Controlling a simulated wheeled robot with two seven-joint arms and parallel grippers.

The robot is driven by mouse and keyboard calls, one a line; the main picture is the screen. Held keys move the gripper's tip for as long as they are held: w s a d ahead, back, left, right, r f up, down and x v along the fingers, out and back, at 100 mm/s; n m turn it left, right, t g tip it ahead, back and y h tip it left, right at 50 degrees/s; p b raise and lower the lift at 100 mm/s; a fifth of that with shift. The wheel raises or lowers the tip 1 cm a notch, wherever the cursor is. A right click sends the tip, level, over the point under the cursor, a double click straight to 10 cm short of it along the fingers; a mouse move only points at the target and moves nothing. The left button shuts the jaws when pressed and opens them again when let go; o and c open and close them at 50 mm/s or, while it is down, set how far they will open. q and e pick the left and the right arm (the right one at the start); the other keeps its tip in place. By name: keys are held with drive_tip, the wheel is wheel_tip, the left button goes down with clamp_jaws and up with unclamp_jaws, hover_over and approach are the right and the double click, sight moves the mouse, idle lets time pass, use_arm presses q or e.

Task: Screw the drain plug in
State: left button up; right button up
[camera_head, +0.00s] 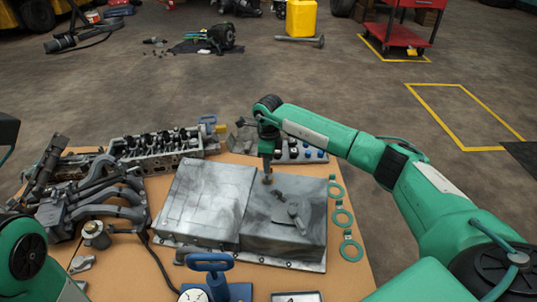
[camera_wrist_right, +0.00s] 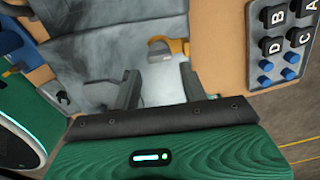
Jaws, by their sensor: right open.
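A grey metal pan (camera_head: 200,200) lies upside down on the table. A small brownish fitting (camera_head: 267,180), perhaps the drain plug, shows on its raised right part, just below my right gripper (camera_head: 267,166). The right gripper points down, with its tips close to the pan. In the wrist view the right gripper (camera_wrist_right: 160,88) is open, with nothing seen between its fingers. Ahead of them a brass-coloured piece with a grey middle (camera_wrist_right: 168,47) shows near the pan's edge; I cannot tell whether it is the plug. My left arm shows at the left; its gripper is not visible.
A cylinder head (camera_head: 160,145) and a manifold (camera_head: 100,205) crowd the table's left. Green rings (camera_head: 342,217) lie right of the pan. A lettered socket holder (camera_wrist_right: 285,45) stands behind it. A blue-handled tool (camera_head: 208,265) is in front. The table's right front is partly clear.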

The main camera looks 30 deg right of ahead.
sight(267, 176)
wheel_tip(267, 176, down, 5)
drive_tip(key=shift+f+b, duration=0.1)
drive_tip(key=shift+b, duration=1)
drive_tip(key=shift+c, duration=0.4)
